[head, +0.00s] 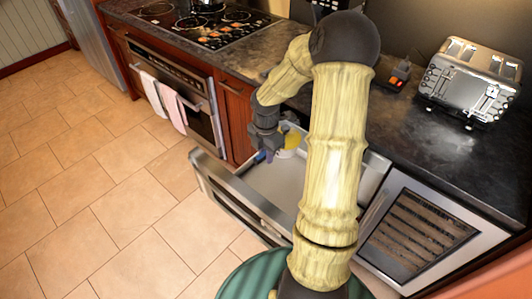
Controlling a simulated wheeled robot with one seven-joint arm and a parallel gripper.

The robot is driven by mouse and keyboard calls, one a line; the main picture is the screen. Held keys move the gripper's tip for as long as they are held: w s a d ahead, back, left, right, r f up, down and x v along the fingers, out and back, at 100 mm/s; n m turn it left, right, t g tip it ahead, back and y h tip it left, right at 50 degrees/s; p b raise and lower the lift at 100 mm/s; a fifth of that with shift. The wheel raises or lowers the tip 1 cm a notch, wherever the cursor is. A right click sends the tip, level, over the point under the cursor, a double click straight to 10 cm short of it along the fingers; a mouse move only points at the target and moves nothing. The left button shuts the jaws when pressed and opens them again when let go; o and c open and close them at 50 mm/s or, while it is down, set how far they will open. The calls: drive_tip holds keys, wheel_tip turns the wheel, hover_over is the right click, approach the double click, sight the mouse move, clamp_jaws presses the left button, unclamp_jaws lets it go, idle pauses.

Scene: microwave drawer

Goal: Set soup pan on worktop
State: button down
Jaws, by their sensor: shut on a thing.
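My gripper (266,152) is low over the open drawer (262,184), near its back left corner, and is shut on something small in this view. A yellow and white item (290,143), which looks like the soup pan, is right beside the fingers, inside or just above the drawer. A small blue patch shows at the fingertips. The exact grip and whether the pan touches the drawer floor are too small to tell. The dark worktop (425,135) runs behind and to the right of the drawer.
A silver toaster (470,82) stands on the right worktop, with a small dark item with a red part (397,76) to its left. The cooktop (205,25) holds a dark pot at the back. Bare worktop lies in front of the toaster. Towels (162,97) hang on the oven.

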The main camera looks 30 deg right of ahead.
drive_tip(key=shift+r+p, duration=0.55)
drive_tip(key=shift+r, duration=0.25)
drive_tip(key=shift+a+f, duration=0.15)
